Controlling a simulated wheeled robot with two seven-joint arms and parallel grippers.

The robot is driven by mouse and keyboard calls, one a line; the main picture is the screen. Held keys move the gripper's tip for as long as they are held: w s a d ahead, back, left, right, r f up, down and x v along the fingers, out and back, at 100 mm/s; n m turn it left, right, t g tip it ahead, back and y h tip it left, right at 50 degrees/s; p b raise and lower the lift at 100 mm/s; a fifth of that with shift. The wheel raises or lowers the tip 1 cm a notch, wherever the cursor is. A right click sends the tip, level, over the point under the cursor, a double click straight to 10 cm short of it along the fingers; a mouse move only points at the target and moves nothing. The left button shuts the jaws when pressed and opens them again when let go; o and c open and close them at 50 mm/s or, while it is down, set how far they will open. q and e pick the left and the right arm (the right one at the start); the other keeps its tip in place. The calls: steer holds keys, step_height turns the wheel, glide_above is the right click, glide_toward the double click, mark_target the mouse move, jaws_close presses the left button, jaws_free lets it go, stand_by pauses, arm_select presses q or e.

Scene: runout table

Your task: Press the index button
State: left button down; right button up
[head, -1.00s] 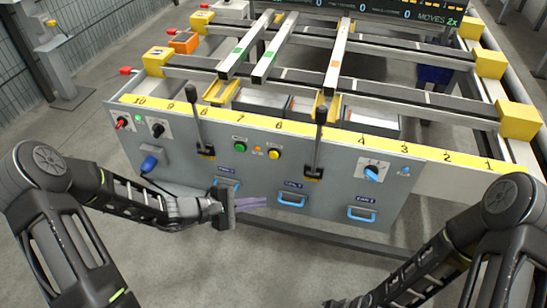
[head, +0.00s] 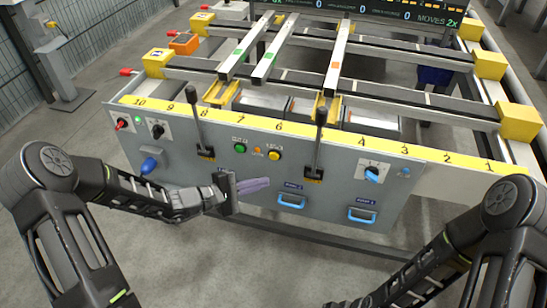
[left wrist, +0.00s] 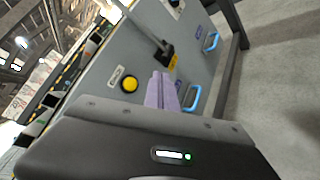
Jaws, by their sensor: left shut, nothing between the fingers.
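On the grey front panel (head: 330,198) are a green button (head: 239,147) and a yellow button (head: 274,155), with a small orange lamp (head: 257,151) between them. Their labels are too small to read, so I cannot tell which is the index button. My left gripper (head: 264,184) is shut and empty, its purple fingers in front of the panel, below the two buttons. In the left wrist view the fingers (left wrist: 161,90) point at the panel, with the yellow button (left wrist: 129,84) left of them, apart from them. The green button is not seen there.
Two black upright levers (head: 195,120) (head: 320,140) flank the buttons and stick out from the panel. Blue handles (head: 291,201) (head: 362,215) sit lower down. A blue-tipped knob (head: 371,174) is at the right, a blue plug (head: 149,164) at the left.

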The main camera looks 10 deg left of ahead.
mark_target(274, 156)
arm_select(q)
steer(key=w+b, duration=0.1)
steer(key=w, duration=0.5)
steer(key=shift+w+d, duration=0.25)
steer(key=shift+w, duration=0.05)
steer(key=shift+b, duration=0.3)
stand_by(1.5)
steer(key=shift+w, duration=0.45)
